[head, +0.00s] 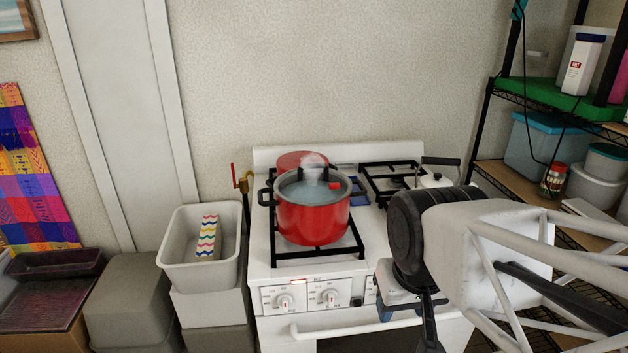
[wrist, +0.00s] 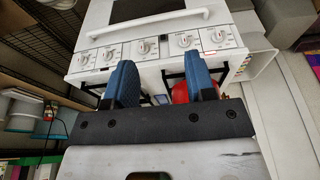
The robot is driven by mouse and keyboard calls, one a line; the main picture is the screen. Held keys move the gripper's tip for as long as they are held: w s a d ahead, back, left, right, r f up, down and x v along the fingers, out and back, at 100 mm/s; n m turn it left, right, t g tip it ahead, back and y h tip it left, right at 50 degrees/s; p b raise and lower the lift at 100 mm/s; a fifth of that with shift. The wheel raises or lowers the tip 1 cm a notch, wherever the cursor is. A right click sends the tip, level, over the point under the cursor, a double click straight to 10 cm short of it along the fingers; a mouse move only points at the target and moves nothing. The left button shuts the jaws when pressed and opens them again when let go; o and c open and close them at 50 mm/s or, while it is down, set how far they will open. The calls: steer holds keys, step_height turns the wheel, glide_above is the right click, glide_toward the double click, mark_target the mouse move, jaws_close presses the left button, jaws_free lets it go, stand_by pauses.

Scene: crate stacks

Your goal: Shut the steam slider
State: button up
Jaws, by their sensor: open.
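A red pot (head: 312,222) with a glass lid (head: 300,190) and dark handles stands on the front left burner. Pale steam (head: 314,165) rises from the lid. A small red piece (head: 335,186) on the right of the lid looks like the steam slider; its exact position is too small to tell. My gripper (wrist: 160,82) is open and empty, its blue fingers apart. In the head view it is low in front of the stove, right of the pot and mostly hidden by my arm. Part of the red pot also shows beyond the fingers in the wrist view (wrist: 181,92).
The white stove (head: 262,275) has knobs and an oven handle (head: 330,330) along its front. A white kettle (head: 437,180) stands at the back right, and a red-and-brass pipe fitting (head: 243,182) left. Grey crates (head: 198,272) stand left; a wire shelf (head: 490,110) stands right.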

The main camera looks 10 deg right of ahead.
steer(key=shift+w+r, duration=0.15)
steer(key=shift+w, duration=0.1)
steer(key=shift+c, duration=1.1)
steer(key=shift+y, duration=0.3)
steer(key=w, duration=0.1)
steer(key=w+r, duration=0.1)
steer(key=w, duration=0.1)
steer(key=shift+w+r, duration=0.25)
steer(key=shift+w, duration=0.15)
jaws_close()
steer(key=w+d+r+y, duration=0.1)
steer(key=w+d+r, duration=0.1)
steer(key=w, duration=0.8)
steer(key=w+d+r+n+t+y, duration=0.1)
steer(key=w+d, duration=0.3)
steer(key=w, duration=0.7)
steer(key=w+d+r+t+y, duration=0.1)
steer(key=w+d+r+y, duration=0.1)
steer(key=w, duration=0.9)
steer(key=shift+d+r+y, duration=0.4)
steer(key=shift+d+y, duration=0.2)
steer(key=shift+d, duration=0.45)
